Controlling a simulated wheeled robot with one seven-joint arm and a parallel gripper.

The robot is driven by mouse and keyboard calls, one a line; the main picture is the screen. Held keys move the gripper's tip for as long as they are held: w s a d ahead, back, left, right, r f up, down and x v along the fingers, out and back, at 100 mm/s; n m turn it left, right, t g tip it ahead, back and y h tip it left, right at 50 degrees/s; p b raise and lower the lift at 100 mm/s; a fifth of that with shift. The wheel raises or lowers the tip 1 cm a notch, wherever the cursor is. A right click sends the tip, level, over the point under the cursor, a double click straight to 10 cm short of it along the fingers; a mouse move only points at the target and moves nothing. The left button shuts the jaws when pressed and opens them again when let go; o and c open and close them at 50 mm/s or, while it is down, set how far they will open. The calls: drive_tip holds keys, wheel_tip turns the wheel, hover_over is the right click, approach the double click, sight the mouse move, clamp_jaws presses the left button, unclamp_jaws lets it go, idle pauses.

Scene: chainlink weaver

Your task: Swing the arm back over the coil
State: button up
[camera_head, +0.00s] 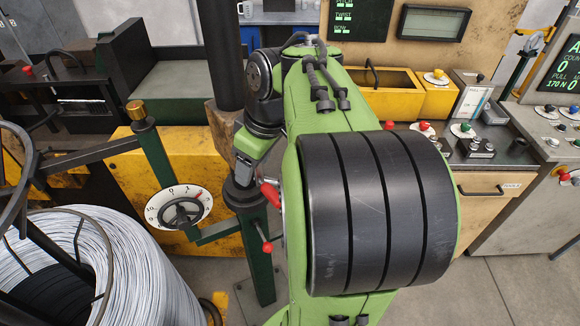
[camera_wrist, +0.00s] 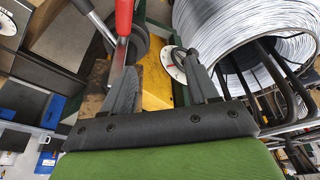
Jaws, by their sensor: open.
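A coil of pale wire (camera_head: 130,262) stands at the lower left of the head view; it also shows at the upper right of the wrist view (camera_wrist: 235,30). A green lever arm (camera_head: 155,155) with a brass knob (camera_head: 138,110) rises from a white dial (camera_head: 180,208). A dark bar (camera_head: 85,158) reaches from near the knob towards the coil. A red handle (camera_wrist: 123,18) on a metal rod is close to the left finger in the wrist view. My gripper (camera_wrist: 156,62) is open, with nothing visible between its fingers. My arm hides much of the head view's middle.
A dark green post (camera_head: 259,255) with red-tipped levers stands right of the dial. A yellow machine body (camera_head: 165,165) is behind the dial. Control panels (camera_head: 480,145) stand at the right. Dark curved bars (camera_wrist: 268,85) surround the coil. Some bare floor shows at the lower right.

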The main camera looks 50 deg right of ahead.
drive_tip(key=s+d+f+n+y+b, duration=0.1)
drive_tip(key=s+d+f, duration=0.25)
drive_tip(key=d, duration=0.65)
drive_tip(key=s+d+f+n, duration=0.1)
drive_tip(key=s+d+f, duration=0.25)
drive_tip(key=d, duration=0.65)
drive_tip(key=shift+t, duration=0.3)
drive_tip(key=b+x, duration=0.1)
drive_tip(key=x, duration=0.3)
drive_tip(key=b+x, duration=0.2)
drive_tip(key=x, duration=0.3)
drive_tip(key=b+x, duration=0.2)
drive_tip(key=x, duration=0.3)
drive_tip(key=shift+w+a, duration=0.1)
drive_tip(key=shift+a, duration=0.35)
clamp_jaws()
